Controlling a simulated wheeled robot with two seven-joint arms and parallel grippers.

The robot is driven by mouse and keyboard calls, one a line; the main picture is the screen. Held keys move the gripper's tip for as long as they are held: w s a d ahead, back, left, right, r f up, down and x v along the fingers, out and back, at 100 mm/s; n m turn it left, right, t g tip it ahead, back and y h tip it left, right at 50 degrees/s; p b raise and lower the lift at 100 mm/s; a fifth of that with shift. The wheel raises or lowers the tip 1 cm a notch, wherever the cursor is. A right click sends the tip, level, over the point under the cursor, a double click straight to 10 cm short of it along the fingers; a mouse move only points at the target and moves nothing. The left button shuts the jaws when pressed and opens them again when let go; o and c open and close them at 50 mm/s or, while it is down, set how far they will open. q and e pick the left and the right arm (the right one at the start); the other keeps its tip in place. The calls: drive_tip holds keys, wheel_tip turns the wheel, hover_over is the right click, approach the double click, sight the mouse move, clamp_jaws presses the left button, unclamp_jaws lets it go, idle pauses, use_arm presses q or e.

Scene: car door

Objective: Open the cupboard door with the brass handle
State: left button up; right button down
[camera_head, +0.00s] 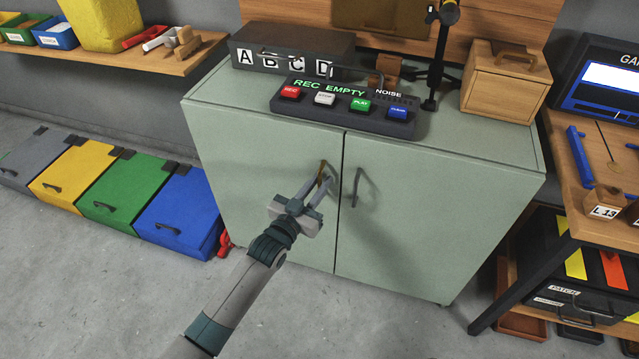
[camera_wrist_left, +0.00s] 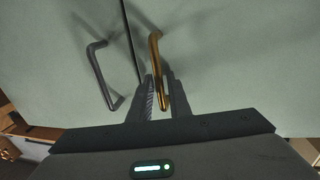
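The pale green cupboard has two doors that look closed. The brass handle (camera_head: 322,171) is a vertical bar on the left door (camera_head: 262,200), near the middle seam. The right door (camera_head: 430,225) has a dark grey handle (camera_head: 358,186). My left gripper (camera_head: 318,187) is at the brass handle. In the left wrist view, the lower part of the brass handle (camera_wrist_left: 155,50) lies between the left gripper's two fingers (camera_wrist_left: 160,90); I cannot tell whether they press on it. The grey handle (camera_wrist_left: 101,75) stands clear to the left there. My right gripper is not in view.
A button box (camera_head: 345,108), a lettered box (camera_head: 290,50) and a wooden box (camera_head: 507,80) stand on the cupboard top (camera_head: 440,142). Coloured bins, including a blue one (camera_head: 180,212), stand at the left. A wooden desk (camera_head: 590,150) stands at the right. The floor in front is clear.

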use_arm(q)
drive_tip(key=shift+c, duration=0.7)
clamp_jaws()
drive_tip(key=shift+s, duration=0.15)
